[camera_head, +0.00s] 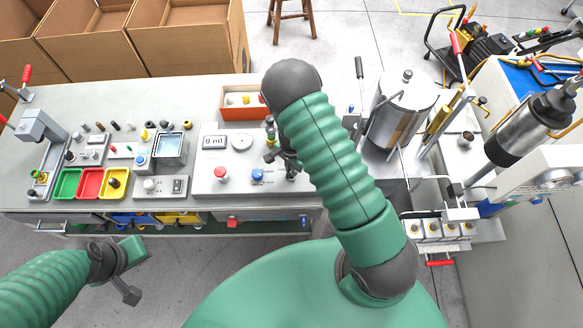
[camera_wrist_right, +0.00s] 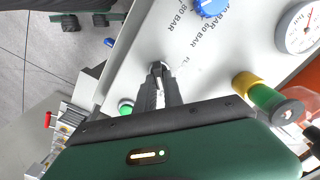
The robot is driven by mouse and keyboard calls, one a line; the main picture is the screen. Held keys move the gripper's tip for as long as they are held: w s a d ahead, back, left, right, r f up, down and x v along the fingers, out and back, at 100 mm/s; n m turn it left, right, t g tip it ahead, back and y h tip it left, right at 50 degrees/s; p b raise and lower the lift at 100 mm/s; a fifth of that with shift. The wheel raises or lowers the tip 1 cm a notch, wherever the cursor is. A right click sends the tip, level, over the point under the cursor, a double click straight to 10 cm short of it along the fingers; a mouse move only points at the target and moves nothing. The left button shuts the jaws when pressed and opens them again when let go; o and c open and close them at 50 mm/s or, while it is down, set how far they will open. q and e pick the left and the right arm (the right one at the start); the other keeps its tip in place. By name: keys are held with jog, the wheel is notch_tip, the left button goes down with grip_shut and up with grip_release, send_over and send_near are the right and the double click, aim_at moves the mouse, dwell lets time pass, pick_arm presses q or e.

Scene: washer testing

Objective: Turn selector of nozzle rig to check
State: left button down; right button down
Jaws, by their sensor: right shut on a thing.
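The nozzle rig's grey panel (camera_head: 217,188) lies on the bench with a "0 ml" display, a gauge and knobs. My right gripper (camera_head: 290,172) reaches down over its right part, mostly hidden by my own arm. In the right wrist view, my right gripper (camera_wrist_right: 158,70) is shut on a small dark selector; its jaws hide most of it. Printing starting "FL" shows beside the tips; the word "check" cannot be read. A blue knob (camera_wrist_right: 211,5) with bar markings is apart from the jaws. My left gripper (camera_head: 122,272) hangs clear in front of the bench, its fingers apart and empty.
A red knob (camera_head: 220,173) stands on the panel's left. An orange box (camera_head: 238,113) sits behind it. Green, red and yellow trays (camera_head: 88,182) lie at left. A steel tank (camera_head: 398,110) stands to the right. A green button (camera_wrist_right: 126,106) shows near my right jaws.

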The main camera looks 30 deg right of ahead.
jog(key=shift+w, duration=0.15)
dwell(0.3)
jog(key=c, duration=1.5)
grip_release()
jog(key=shift+o, duration=0.2)
notch_tip(320, 180, up, 17)
jog(key=b, duration=0.1)
jog(key=shift+f, duration=0.1)
